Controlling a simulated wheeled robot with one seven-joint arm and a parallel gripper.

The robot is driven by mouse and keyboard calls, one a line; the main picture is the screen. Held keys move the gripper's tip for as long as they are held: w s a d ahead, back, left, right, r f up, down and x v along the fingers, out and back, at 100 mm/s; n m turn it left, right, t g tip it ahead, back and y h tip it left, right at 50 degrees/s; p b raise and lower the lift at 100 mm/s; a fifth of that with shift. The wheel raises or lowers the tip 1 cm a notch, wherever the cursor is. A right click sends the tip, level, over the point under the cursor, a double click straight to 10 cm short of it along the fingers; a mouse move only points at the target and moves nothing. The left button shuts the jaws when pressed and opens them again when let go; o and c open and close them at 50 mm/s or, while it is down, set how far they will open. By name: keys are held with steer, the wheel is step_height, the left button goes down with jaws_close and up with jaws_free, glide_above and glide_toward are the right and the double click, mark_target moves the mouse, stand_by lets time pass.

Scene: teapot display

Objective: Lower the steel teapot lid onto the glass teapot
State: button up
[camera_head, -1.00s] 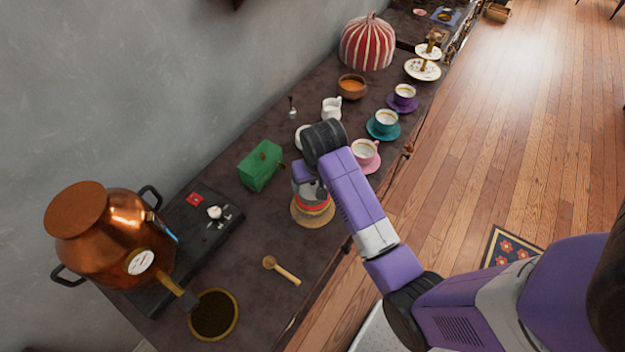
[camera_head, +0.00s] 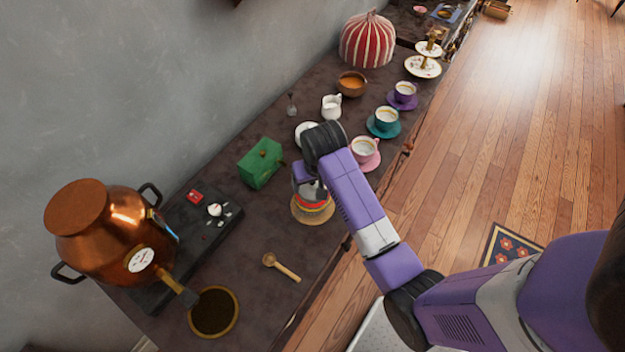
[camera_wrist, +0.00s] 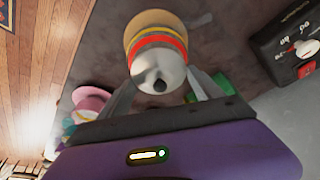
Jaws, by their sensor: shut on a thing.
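The glass teapot (camera_head: 314,206) stands on a round wooden mat (camera_head: 299,213) on the dark counter, with a red and yellow band showing. It also shows in the wrist view (camera_wrist: 157,42). The grey steel lid (camera_wrist: 158,66), with a dark knob, is between the two fingers of my gripper (camera_wrist: 160,80) and lines up over the teapot. My gripper also shows in the head view (camera_head: 318,188), just above the teapot, and its wrist hides part of the lid and teapot. I cannot tell whether the lid touches the rim.
A green box (camera_head: 260,164) stands left of the teapot. A pink cup (camera_head: 364,148) and a white dish (camera_head: 305,131) lie behind my wrist. A wooden scoop (camera_head: 281,269) lies in front, and a copper urn (camera_head: 115,240) stands at the left.

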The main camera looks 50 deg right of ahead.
steer(key=shift+f, duration=0.3)
stand_by(0.5)
steer(key=o, duration=1.5)
steer(key=shift+r, duration=0.1)
steer(key=shift+r+p, duration=0.45)
steer(key=shift+r, duration=3)
